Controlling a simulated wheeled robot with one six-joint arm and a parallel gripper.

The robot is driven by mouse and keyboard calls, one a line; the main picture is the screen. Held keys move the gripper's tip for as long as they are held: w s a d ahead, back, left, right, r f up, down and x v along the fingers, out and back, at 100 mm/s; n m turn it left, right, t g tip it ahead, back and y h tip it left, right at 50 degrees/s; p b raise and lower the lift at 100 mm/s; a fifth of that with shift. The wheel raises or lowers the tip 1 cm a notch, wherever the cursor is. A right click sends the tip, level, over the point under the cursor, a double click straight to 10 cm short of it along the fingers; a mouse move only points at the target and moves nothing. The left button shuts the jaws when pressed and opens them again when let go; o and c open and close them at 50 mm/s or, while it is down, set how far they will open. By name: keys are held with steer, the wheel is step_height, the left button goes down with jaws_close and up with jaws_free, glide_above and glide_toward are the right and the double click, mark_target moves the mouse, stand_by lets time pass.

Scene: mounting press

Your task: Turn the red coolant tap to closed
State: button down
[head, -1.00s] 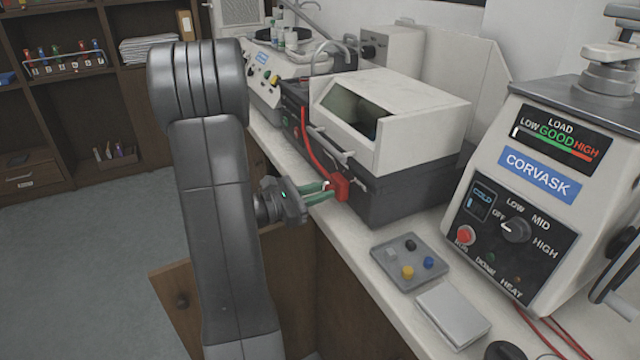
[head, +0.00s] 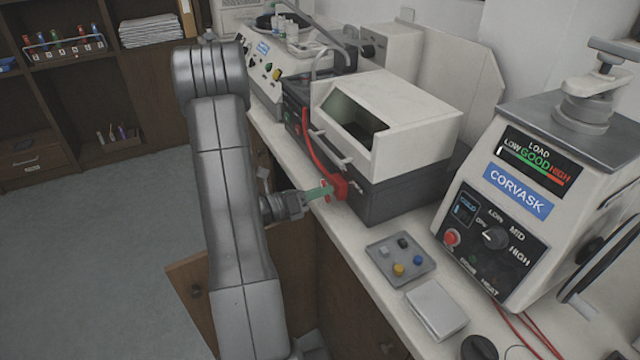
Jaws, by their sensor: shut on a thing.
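The red coolant tap (head: 340,187) sits at the lower front corner of the dark-based machine with the white hood (head: 410,115). A red hose (head: 313,150) runs up from it along the machine's front. My gripper (head: 325,193) reaches in from the left with its green fingers at the tap. It is shut on a small red part of the tap, most of which the fingers hide. The exact angle of the tap's handle is too small to tell.
A grey tray (head: 372,254) with several small coloured pieces and a pale flat box (head: 437,310) lie on the bench to the right. The CORVASK press (head: 530,155) stands beyond them. An open cabinet door (head: 215,290) is below my arm.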

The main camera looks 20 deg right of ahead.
steer(key=shift+n+p, duration=0.5)
steer(key=shift+n, duration=0.2)
steer(key=c, duration=1.4)
jaws_free()
steer(key=shift+a, duration=0.1)
steer(key=a, duration=0.4)
steer(key=s+a, duration=0.1)
steer(key=a, duration=0.4)
steer(key=s+a+b, duration=0.1)
steer(key=a, duration=0.3)
steer(key=shift+a, duration=0.25)
steer(key=shift+d, duration=0.1)
steer(key=d, duration=0.4)
steer(key=w+d+p, duration=0.1)
steer(key=d, duration=0.4)
steer(key=w+d, duration=0.1)
steer(key=d, duration=0.3)
steer(key=shift+d, duration=0.25)
